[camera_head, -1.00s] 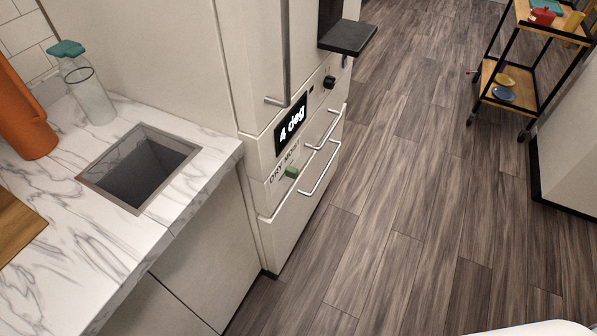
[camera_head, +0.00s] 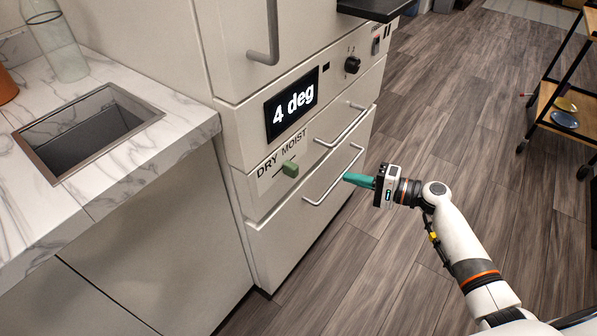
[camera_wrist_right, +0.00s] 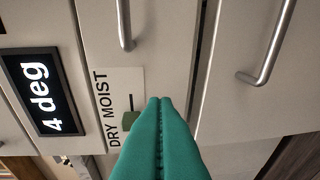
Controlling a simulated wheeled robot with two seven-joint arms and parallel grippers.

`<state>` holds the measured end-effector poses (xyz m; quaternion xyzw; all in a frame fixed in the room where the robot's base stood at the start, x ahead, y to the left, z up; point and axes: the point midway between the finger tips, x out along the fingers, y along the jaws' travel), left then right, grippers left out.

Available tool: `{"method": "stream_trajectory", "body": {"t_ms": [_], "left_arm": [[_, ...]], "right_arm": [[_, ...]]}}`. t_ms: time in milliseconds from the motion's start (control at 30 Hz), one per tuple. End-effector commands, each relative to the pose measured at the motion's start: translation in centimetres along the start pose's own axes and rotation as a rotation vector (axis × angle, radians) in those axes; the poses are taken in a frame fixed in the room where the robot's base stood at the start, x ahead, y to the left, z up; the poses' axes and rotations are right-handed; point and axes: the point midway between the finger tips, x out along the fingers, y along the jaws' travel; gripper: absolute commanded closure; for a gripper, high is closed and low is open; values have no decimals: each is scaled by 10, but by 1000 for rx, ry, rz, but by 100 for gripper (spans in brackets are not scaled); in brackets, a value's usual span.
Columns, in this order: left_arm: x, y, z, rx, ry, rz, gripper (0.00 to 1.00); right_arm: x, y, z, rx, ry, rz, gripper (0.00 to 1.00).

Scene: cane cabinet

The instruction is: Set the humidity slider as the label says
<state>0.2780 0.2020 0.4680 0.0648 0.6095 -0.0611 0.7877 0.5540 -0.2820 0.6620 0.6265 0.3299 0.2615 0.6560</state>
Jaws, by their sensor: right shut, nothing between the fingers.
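The humidity slider is a small green knob (camera_head: 290,169) on the white appliance front, below the words DRY and MOIST on the label (camera_head: 281,153). My right gripper (camera_head: 347,177) has teal fingers, shut and empty, to the right of the knob and in front of the lower drawer handle. It also fills the lower middle of the right wrist view (camera_wrist_right: 160,100). My left gripper is not in view.
A black display (camera_head: 292,101) reads "4 deg" above the slider. Two bar handles, an upper one (camera_head: 345,127) and a lower one (camera_head: 334,178), stick out near my right gripper. A marble counter (camera_head: 180,125) with a sink stands left.

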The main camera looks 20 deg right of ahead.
Motion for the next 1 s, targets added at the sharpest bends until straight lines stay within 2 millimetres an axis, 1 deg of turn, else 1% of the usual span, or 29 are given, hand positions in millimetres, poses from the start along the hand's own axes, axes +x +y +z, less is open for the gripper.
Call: {"method": "stream_trajectory", "body": {"t_ms": [33,100,200,500,600,667,767,1000], "left_arm": [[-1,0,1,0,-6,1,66],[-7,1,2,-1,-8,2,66],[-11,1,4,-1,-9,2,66],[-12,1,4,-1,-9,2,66],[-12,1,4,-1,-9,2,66],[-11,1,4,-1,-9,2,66],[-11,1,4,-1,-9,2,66],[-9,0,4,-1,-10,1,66]], "right_arm": [[0,11,1,-5,16,40,100],[-2,25,0,-5,33,80,100],[-3,35,0,-5,44,106,100],[-2,36,0,-4,44,108,100],[2,37,0,-3,45,108,100],[8,37,-1,-3,46,108,100],[24,39,-2,-4,46,109,100],[76,45,-3,-4,45,109,100]]}}
